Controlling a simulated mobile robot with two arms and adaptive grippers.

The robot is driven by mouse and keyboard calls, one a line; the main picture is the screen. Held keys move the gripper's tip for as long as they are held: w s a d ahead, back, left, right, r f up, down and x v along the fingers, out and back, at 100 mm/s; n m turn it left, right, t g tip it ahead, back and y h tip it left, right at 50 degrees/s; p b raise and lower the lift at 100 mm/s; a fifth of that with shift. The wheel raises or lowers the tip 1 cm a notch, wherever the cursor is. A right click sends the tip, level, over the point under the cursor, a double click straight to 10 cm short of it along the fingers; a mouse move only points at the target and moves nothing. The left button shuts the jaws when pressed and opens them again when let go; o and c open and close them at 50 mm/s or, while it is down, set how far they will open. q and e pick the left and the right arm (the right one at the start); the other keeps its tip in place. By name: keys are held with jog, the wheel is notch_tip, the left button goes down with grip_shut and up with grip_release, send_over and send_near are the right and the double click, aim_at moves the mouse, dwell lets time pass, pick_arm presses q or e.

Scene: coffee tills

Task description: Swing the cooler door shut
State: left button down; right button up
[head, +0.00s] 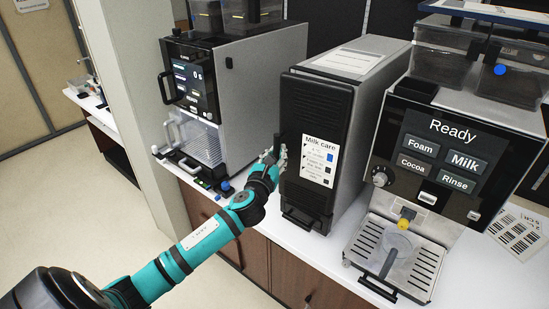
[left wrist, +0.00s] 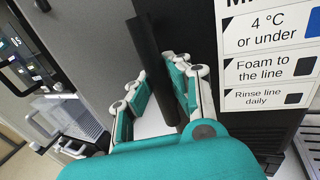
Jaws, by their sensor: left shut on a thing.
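The milk cooler (head: 378,85) is the grey box in the middle of the counter. Its black door (head: 318,103) faces front with a white "Milk care" card (head: 319,160) on it. In the head view the door looks flush or nearly flush with the body; I cannot tell if a small gap is left. My left gripper (head: 275,155) is at the door's left edge. In the left wrist view its fingers (left wrist: 163,78) are shut on the dark upright door handle (left wrist: 153,50), one finger on each side. The right gripper is not in view.
A coffee machine (head: 262,85) stands left of the cooler, with a drip tray and small items in front. Another machine (head: 450,150) with a "Ready" screen stands close on the right. The white counter (head: 328,256) has brown cabinets below; floor is free at the left.

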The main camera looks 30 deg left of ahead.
pick_arm(q)
jog(key=shift+w+a, duration=0.15)
jog(key=shift+w, duration=0.35)
jog(key=shift+r, duration=0.1)
jog(key=shift+w, duration=0.1)
jog(key=shift+w+a, duration=0.1)
jog(key=shift+w, duration=0.2)
jog(key=c, duration=1.2)
grip_release()
